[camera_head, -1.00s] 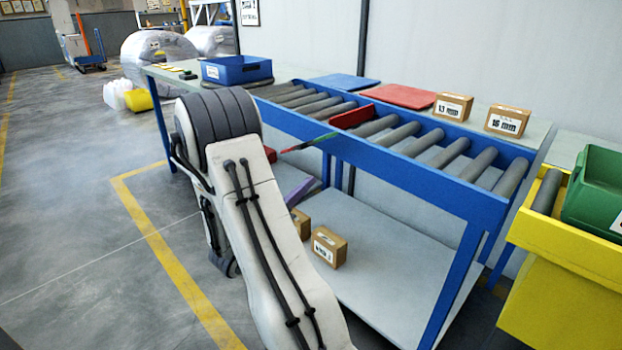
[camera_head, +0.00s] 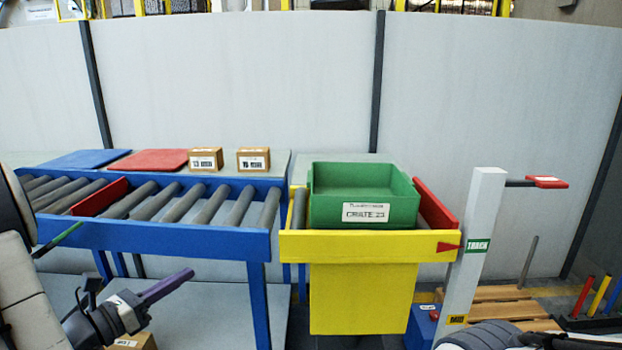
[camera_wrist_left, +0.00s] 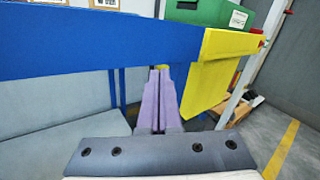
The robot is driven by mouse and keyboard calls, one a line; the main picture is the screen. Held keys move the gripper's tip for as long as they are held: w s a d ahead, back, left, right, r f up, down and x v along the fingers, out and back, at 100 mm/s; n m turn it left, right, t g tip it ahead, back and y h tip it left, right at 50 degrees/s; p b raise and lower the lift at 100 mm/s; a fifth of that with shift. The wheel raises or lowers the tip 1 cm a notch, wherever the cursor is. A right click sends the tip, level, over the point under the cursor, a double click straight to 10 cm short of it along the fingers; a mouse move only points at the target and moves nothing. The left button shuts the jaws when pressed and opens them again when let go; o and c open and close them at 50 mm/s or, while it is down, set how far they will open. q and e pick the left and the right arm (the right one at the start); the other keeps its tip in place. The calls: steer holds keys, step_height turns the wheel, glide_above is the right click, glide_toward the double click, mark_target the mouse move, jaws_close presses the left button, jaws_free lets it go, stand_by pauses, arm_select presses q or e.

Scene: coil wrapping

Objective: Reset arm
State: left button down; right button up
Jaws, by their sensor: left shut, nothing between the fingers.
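My left gripper (camera_head: 168,286) comes in at the lower left of the head view, in front of the blue roller conveyor (camera_head: 150,238) and below its rail. Its purple fingers are closed together with nothing between them. In the left wrist view the fingers (camera_wrist_left: 158,98) point ahead, side by side, beneath the blue rail (camera_wrist_left: 80,45) and left of the yellow stand (camera_wrist_left: 208,88). My right gripper is out of view. Part of my arm shows as a dark, ribbed piece at the head view's bottom right edge.
A green crate (camera_head: 364,210) rests on the yellow stand (camera_head: 362,300), beside a white post (camera_head: 472,245). Two small boxes (camera_head: 206,159) and red and blue mats (camera_head: 148,160) lie behind the rollers. A box (camera_head: 132,342) sits on the lower shelf.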

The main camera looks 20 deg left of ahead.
arm_select(q)
steer(key=s+d+f+m+g+h, duration=0.1)
steer(key=d+m+g+h, duration=0.2)
steer(key=d+m+g, duration=0.65)
steer(key=s+d+f+m+g+h, duration=0.2)
steer(key=d+m+g+h, duration=0.25)
steer(key=d, duration=1.05)
steer(key=s+d+f+m+g+y, duration=0.2)
steer(key=s+d+m+y, duration=0.4)
steer(key=m, duration=0.8)
steer(key=s+d+f+m+g+y, duration=0.15)
steer(key=s+d+m+y, duration=0.25)
steer(key=s+m+y, duration=0.7)
step_height(320, 180, up, 35)
steer(key=w+m+h+p, duration=0.2)
steer(key=h+p, duration=0.2)
steer(key=p, duration=3.1)
steer(key=shift+w+m, duration=0.4)
